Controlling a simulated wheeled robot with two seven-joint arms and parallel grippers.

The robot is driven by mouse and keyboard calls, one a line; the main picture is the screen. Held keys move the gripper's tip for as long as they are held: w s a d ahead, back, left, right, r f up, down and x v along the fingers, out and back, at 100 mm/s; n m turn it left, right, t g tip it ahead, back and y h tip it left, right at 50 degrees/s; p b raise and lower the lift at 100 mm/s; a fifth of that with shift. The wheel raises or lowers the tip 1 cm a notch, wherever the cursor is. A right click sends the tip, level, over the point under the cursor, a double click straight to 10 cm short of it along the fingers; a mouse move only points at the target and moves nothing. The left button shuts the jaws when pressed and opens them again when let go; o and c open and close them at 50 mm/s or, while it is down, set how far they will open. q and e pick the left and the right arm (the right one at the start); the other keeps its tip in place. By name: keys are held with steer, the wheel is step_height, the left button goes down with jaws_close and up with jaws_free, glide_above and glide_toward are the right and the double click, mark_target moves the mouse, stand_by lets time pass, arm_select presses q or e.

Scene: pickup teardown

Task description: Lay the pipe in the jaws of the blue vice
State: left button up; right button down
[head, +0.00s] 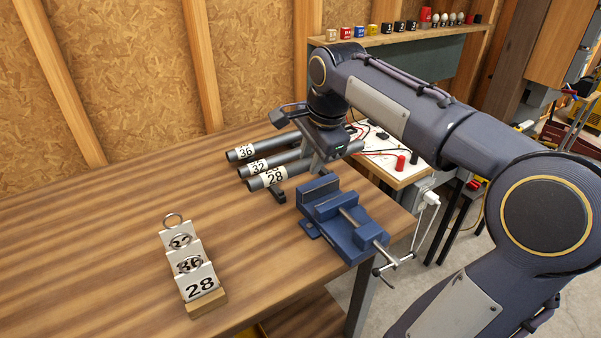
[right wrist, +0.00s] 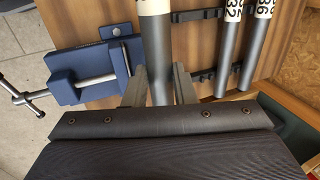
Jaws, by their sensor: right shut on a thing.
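Three grey pipes with white labels lie side by side at the table's back right: the 28 pipe (head: 255,184) in front, then the 32 pipe (head: 245,170) and the 36 pipe (head: 234,156). My right gripper (head: 316,168) is shut on the 28 pipe. In the right wrist view its fingers (right wrist: 158,88) stand on both sides of that pipe (right wrist: 157,45). Whether the pipe is clear of its holder I cannot tell. The blue vice (head: 350,235) is just in front of the pipes, its jaws apart and empty. It also shows in the right wrist view (right wrist: 85,75). My left gripper is out of view.
A wooden stand (head: 207,304) with ringed number tags stands at the table's front. Dark holders (right wrist: 208,75) support the pipes. A white board (head: 385,160) with leads and red knobs lies behind the vice. The left of the wooden table (head: 90,240) is clear.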

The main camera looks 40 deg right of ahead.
steer(key=w+d+f, duration=0.2)
steer(key=w, duration=0.1)
steer(key=w+d+f, duration=0.1)
steer(key=w+f, duration=0.2)
steer(key=w+d+f, duration=0.2)
steer(key=w+f, duration=0.1)
steer(key=w, duration=0.1)
steer(key=shift+d+f, duration=0.1)
steer(key=shift+d, duration=0.25)
steer(key=shift+w+d+f, duration=0.1)
steer(key=shift+w+f, duration=0.05)
steer(key=shift+f, duration=0.1)
steer(key=shift+s+p+x, duration=0.15)
steer(key=shift+p+x, duration=0.05)
steer(key=shift+x, duration=0.55)
steer(key=shift+s+p+x, duration=0.15)
steer(key=shift+x, duration=0.6)
steer(key=shift+f, duration=0.2)
steer(key=shift+f, duration=0.15)
steer(key=c, duration=1.2)
jaws_free()
